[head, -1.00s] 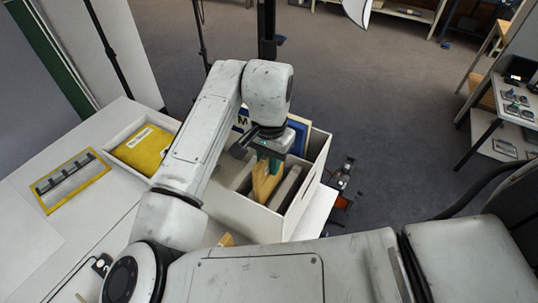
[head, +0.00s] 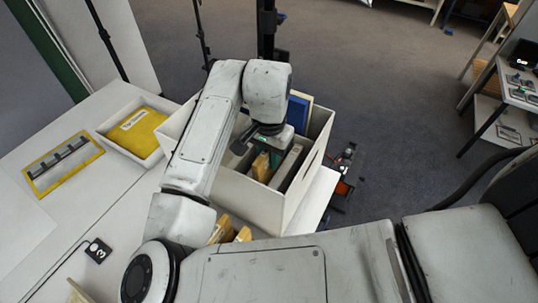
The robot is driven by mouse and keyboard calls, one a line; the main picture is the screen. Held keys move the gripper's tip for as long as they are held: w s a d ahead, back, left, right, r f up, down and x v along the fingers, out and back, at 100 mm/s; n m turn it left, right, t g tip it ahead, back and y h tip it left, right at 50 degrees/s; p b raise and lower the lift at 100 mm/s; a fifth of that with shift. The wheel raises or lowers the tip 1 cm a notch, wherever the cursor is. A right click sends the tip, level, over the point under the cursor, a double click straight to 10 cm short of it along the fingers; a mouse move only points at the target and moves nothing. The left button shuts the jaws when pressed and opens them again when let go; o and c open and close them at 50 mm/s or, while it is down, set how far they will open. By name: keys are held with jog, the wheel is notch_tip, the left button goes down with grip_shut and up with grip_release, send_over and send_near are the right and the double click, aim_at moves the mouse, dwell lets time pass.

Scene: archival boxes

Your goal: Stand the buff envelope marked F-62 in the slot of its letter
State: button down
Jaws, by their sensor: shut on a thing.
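My gripper (head: 270,156) reaches down into the white archival box (head: 244,197). It is shut on a buff envelope (head: 261,166), whose top shows just below the jaws, between the grey dividers (head: 286,166). The envelope's lower part is hidden inside the box, so I cannot tell whether it touches the bottom. No marking on it can be read. My arm hides the left part of the box. A blue panel (head: 297,113) stands at the back of the box; its lettering is hidden.
A white tray (head: 103,132) with a yellow packet (head: 138,131) stands left of the box. A yellow-framed ruler-like plate (head: 62,164) lies farther left. Several buff pieces (head: 222,229) show in front of the box. A black tag (head: 97,251) lies on the table.

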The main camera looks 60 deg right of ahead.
jog(key=shift+f, duration=0.15)
jog(key=shift+f+b, duration=0.7)
jog(key=shift+f, duration=0.25)
jog(key=c, duration=0.9)
grip_release()
jog(key=shift+r, duration=0.15)
notch_tip(320, 180, up, 11)
jog(key=shift+f, duration=0.2)
jog(key=shift+r+p, duration=4.95)
jog(key=shift+r, duration=1)
